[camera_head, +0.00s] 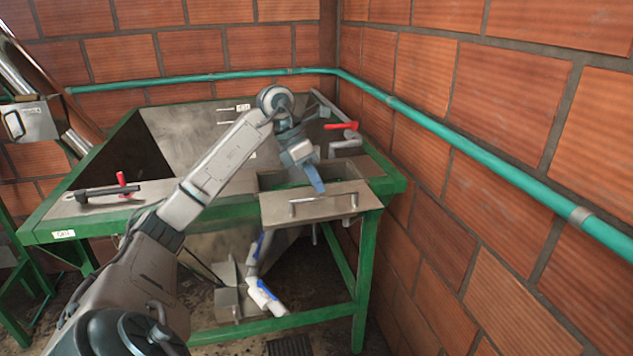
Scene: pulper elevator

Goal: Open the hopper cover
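A grey metal panel with a bar handle (316,212), which looks like the hopper cover, sits at the front right of a green-framed metal table. It stands out past the table's front edge. Just behind it is a rectangular opening (268,181) with a dark, greenish inside. My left gripper (317,183) hangs over this opening, behind the panel, with a blue fingertip pointing down. It is apart from the handle and I see nothing held in it. The fingers overlap, so their gap is hidden. My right gripper is not in view.
A red-handled valve (341,126) with a grey pipe stands behind the opening. Another red handle (122,182) lies at the table's left. A teal pipe (450,143) runs along the brick wall close on the right. White and blue fittings (264,297) show under the table.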

